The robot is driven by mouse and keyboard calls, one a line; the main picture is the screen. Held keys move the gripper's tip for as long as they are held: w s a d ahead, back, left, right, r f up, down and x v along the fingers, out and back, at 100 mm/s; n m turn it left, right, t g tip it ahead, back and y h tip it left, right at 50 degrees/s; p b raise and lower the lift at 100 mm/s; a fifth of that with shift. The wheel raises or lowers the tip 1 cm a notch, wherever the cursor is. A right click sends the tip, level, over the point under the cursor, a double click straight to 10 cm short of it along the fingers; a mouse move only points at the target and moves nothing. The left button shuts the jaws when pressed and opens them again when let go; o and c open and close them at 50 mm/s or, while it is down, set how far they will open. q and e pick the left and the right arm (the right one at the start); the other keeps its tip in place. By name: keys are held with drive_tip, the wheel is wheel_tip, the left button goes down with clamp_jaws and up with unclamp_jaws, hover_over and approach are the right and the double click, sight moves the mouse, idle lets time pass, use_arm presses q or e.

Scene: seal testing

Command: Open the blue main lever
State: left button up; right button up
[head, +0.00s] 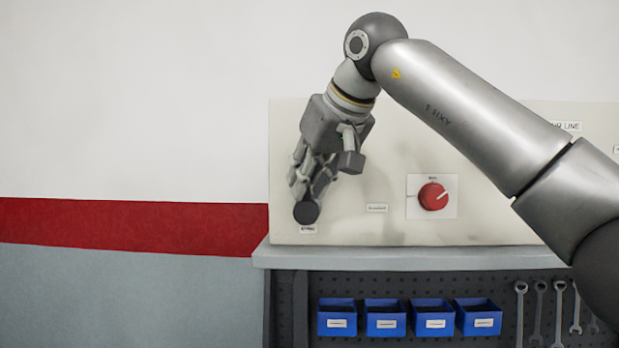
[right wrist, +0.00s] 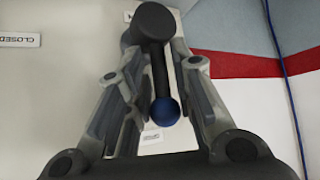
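The main lever shows in the right wrist view as a dark arm (right wrist: 156,68) with a black round hub at the top and a blue ball end (right wrist: 165,110). In the head view its black round part (head: 306,211) shows just below the fingertips, at the left of the panel. My right gripper (head: 308,188) reaches down to the lever from above. In the right wrist view its fingers (right wrist: 160,75) lie on either side of the lever arm, with light gaps between; it looks open around the lever. The fingers partly hide the lever in the head view. My left gripper is out of view.
The pale panel (head: 400,232) stands on a grey workbench top (head: 420,257). A red rotary knob (head: 433,196) sits right of the lever. Blue bins (head: 385,318) and wrenches (head: 559,312) hang below. A "CLOSED" label (right wrist: 18,40) shows near the lever. The wall left is clear.

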drive_tip(key=shift+o, duration=0.8)
drive_tip(key=shift+a, duration=0.15)
drive_tip(key=v, duration=1.2)
